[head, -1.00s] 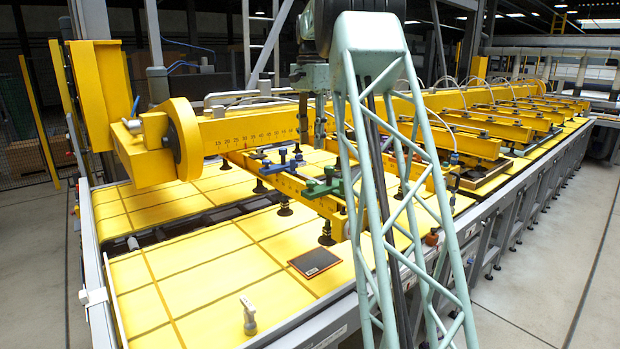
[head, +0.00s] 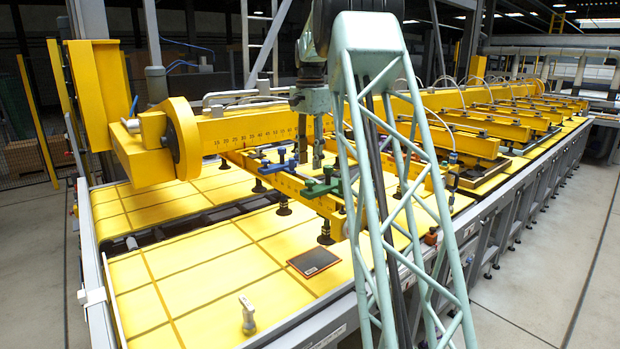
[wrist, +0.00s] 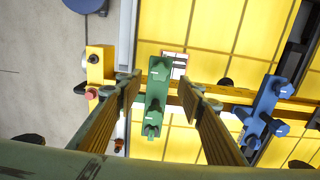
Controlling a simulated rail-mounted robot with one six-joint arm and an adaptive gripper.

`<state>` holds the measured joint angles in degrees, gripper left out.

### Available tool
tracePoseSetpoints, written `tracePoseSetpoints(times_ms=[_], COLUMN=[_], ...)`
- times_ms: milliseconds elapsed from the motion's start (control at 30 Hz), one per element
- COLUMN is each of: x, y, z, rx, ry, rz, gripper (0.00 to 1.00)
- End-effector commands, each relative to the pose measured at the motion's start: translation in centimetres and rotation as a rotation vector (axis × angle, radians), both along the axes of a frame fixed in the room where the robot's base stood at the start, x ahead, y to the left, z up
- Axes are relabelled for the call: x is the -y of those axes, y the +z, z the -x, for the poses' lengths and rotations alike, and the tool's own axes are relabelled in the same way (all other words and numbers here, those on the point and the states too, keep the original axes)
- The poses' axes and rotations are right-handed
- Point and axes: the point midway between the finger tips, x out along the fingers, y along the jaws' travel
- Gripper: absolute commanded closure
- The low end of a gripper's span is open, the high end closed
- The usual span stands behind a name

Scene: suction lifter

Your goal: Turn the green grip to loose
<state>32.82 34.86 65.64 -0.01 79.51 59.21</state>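The green grip (head: 323,188) sits on the yellow cross beam of the lifter in the head view. In the wrist view the green grip (wrist: 157,97) lies lengthwise between my two fingers, over the beam. My gripper (head: 311,160) is open and points down just above the grip in the head view. In the wrist view a finger of my gripper (wrist: 160,92) shows on each side of the green grip, with no clear contact. I cannot tell the exact height between the fingertips and the grip.
A blue grip (head: 281,163) sits further along the same beam; it is to the right in the wrist view (wrist: 262,112). Suction cups hang below the beam (head: 305,195). A dark plate (head: 314,262) and a pale upright handle (head: 248,315) are on the yellow table.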

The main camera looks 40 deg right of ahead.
Motion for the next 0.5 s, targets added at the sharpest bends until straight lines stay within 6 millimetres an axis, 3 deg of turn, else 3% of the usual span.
tracePoseSetpoints(times_ms=[300, 500], x=[-0.1, 0.0], y=[-4.2, -5.9], z=[0.1, 0.0], rx=[-0.002, -0.001], ry=[0.000, 0.000], rz=[-0.001, -0.001], gripper=[0.65, 0.65])
